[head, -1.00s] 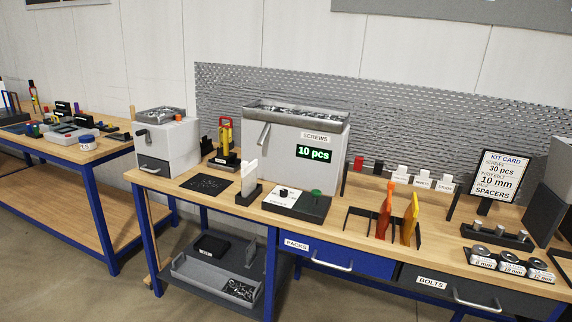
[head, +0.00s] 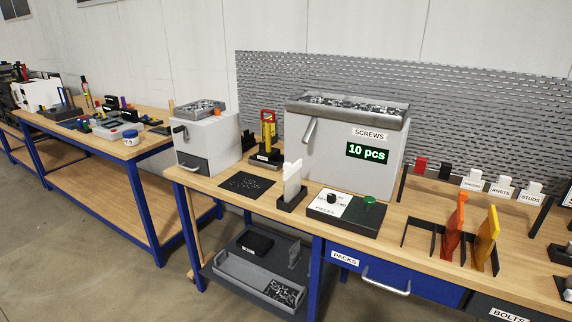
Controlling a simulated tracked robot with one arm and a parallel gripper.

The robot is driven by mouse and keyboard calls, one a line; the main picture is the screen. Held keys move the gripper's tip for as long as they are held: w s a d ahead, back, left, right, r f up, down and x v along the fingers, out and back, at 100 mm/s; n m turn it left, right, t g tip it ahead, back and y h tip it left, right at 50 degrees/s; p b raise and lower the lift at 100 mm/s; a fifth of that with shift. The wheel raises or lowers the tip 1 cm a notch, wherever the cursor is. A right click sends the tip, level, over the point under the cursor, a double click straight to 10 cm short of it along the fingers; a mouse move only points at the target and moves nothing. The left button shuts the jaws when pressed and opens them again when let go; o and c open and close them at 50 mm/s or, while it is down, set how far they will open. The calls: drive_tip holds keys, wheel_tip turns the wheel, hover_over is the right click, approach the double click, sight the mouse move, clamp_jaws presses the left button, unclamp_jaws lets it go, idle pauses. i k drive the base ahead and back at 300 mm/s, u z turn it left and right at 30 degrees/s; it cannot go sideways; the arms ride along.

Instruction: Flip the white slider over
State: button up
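No part is marked as the white slider, so I cannot tell for sure which it is. A white upright plate (head: 292,178) stands in a black holder (head: 292,200) at the front of the bench, left of the control box. The control box (head: 326,210) has a white panel with a black knob (head: 332,198) and a green button (head: 370,200). Behind it is the grey screw dispenser (head: 335,150), whose display (head: 367,153) reads "10 pcs" and which has a grey lever (head: 310,130). My gripper is not in view.
A smaller grey dispenser (head: 212,140) and a black mat (head: 246,183) are to the left. Orange (head: 455,225) and yellow (head: 487,236) plates stand in a black rack at right. Another bench (head: 150,150) is at far left, with floor between.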

sight(287, 166)
drive_tip(key=z, duration=0.65)
drive_tip(key=i, duration=0.95)
drive_tip(key=z, duration=0.4)
drive_tip(key=i, duration=1.45)
drive_tip(key=u, duration=0.8)
